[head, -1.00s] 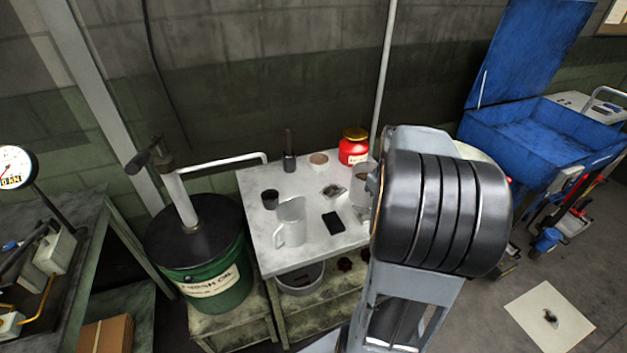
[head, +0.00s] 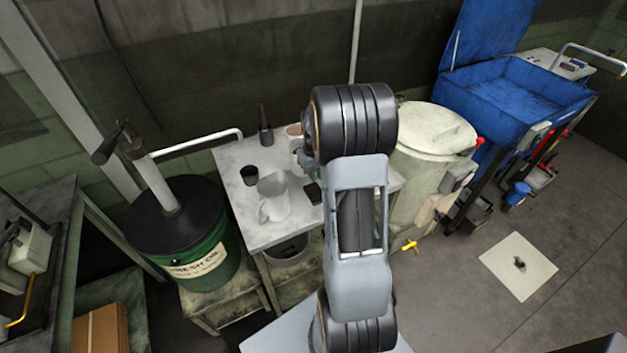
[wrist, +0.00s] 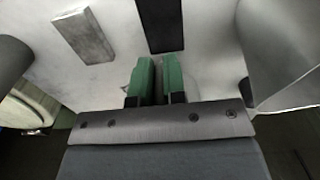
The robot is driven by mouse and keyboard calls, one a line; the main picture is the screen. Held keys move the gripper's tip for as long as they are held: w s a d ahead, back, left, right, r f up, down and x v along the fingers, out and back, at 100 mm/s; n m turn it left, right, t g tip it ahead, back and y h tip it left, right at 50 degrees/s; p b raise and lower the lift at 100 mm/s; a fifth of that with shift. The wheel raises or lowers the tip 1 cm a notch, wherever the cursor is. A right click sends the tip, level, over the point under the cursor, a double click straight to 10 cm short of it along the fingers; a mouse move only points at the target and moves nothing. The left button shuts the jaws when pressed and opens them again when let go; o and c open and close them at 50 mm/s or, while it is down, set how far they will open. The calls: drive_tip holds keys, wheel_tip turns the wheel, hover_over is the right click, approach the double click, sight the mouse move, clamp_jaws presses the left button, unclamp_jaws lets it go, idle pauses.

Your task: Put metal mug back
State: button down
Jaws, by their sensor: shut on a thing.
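My gripper (wrist: 160,82) shows in the wrist view with its two green fingers close together, shut on a thin grey part (wrist: 159,88), which I take for part of the metal mug. The rest of the mug is hard to make out there. A grey jug with a handle (head: 274,196) stands upright on the table, left of my arm. A large grey surface at the right of the wrist view (wrist: 285,50) looks like this jug.
A black block (head: 313,193) lies beside the jug. A dark cup (head: 249,175) and a dark bottle (head: 265,135) stand behind. A green oil drum (head: 205,262) is left of the table, a cream bin (head: 425,165) right. A blue tub (head: 520,100) stands farther right.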

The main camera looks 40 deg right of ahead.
sight(313, 189)
drive_tip(key=shift+w+a+f, duration=0.2)
drive_tip(key=shift+w+f, duration=0.1)
drive_tip(key=shift+f, duration=0.1)
drive_tip(key=shift+w+f, duration=0.1)
drive_tip(key=shift+f, duration=1.5)
drive_tip(key=shift+f, duration=0.1)
drive_tip(key=c, duration=1.2)
unclamp_jaws()
